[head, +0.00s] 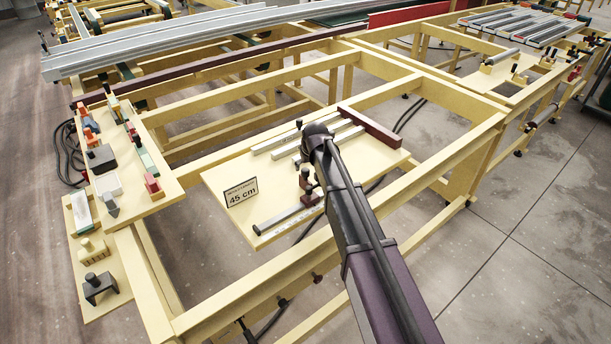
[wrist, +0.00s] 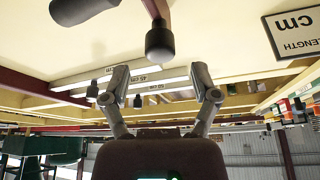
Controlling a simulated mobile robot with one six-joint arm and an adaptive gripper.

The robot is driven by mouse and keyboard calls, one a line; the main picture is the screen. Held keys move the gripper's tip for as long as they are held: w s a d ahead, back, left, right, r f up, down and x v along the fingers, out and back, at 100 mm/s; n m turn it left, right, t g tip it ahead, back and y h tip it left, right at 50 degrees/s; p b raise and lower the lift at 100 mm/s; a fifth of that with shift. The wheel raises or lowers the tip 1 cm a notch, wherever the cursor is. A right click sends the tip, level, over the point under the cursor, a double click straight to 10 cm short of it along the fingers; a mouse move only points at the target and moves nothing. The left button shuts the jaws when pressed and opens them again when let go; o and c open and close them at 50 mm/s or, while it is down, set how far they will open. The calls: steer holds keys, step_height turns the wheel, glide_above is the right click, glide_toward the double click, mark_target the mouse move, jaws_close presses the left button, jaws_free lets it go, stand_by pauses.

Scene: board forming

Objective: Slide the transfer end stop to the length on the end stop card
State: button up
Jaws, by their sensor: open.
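The end stop card (head: 241,191) stands on the pale board and reads 45 cm; part of it shows upside down in the wrist view (wrist: 295,32). The end stop (head: 307,184), a dark red block with a black knob, sits at the right end of a grey rail (head: 283,221) at the board's front. In the wrist view a black knob (wrist: 160,42) on a dark red post lies just ahead of my fingertips. My gripper (wrist: 160,82) is open with nothing between its fingers. In the head view my arm hides the fingers.
Grey strips (head: 276,141) lie at the back of the board, beside a dark red bar (head: 370,127). Strips marked 45 cm and 50 cm show beyond my fingers in the wrist view. A side shelf (head: 157,204) at left holds several small blocks. Bare board (head: 232,170) lies around the card.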

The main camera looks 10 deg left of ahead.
mark_target(305, 169)
steer(key=shift+b+x, duration=1.4)
steer(key=shift+x, duration=0.45)
